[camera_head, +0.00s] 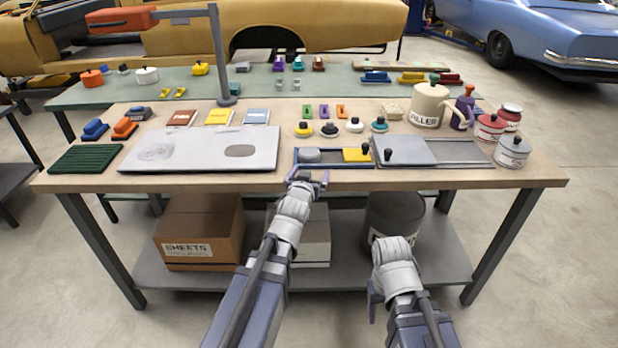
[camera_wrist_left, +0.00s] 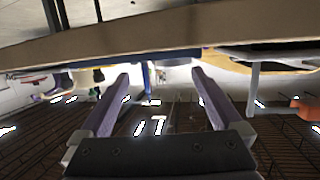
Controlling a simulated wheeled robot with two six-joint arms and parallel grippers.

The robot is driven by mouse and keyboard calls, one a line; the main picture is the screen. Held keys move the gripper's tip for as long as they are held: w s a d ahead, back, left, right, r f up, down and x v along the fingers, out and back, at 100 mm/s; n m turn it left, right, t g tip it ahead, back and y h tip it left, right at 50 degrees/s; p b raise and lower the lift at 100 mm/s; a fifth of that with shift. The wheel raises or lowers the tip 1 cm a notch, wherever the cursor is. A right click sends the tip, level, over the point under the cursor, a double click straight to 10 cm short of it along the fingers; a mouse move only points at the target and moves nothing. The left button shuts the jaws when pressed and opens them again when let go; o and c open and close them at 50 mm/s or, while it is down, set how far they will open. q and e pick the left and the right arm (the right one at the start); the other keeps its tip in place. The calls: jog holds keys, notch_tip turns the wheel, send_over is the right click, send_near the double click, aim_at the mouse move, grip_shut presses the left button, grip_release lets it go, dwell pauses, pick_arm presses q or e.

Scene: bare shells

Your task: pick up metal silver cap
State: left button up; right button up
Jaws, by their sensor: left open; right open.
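No object is clearly marked as the metal silver cap. A round grey, cap-like disc (camera_head: 311,155) lies in the left part of a blue-edged tray (camera_head: 330,166) at the table's front edge. Two small silvery pieces (camera_head: 288,84) stand on the green table behind. My left gripper (camera_head: 309,179) is open and empty at the front edge, just before the tray. Its two fingers also show apart in the left wrist view (camera_wrist_left: 160,78), with nothing between them. My right gripper (camera_head: 374,298) hangs low in front of the table, open, its fingers partly hidden.
A yellow block (camera_head: 356,154) shares the tray. Grey flat panels (camera_head: 205,150) lie left and right of it. A cardboard box (camera_head: 203,225) sits on the lower shelf.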

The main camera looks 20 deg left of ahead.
aim_at(307, 158)
pick_arm(q)
jog(key=shift+w+a+f+t+b, duration=0.1)
jog(key=shift+w+a+t+b, duration=0.15)
jog(key=shift+a+t+b, duration=0.2)
jog(key=shift+w+a+f+t+b, duration=0.1)
jog(key=shift+w+a+t+b, duration=0.1)
jog(key=shift+a+t+b, duration=0.25)
jog(key=shift+w+a+r, duration=0.1)
jog(key=shift+a+r, duration=0.2)
jog(key=shift+r, duration=0.1)
jog(key=shift+w+a+f+b, duration=0.1)
jog(key=shift+w+b, duration=0.2)
jog(key=shift+w, duration=1.05)
jog(key=w, duration=0.3)
jog(key=w+f+b, duration=0.1)
jog(key=shift+w+a, duration=0.15)
jog(key=shift+a, duration=0.1)
jog(key=shift+w, duration=0.35)
pick_arm(e)
notch_tip(307, 158, down, 5)
jog(key=shift+r, duration=0.1)
pick_arm(q)
jog(key=shift+c, duration=0.2)
jog(key=c, duration=1.2)
jog(key=shift+o, duration=0.2)
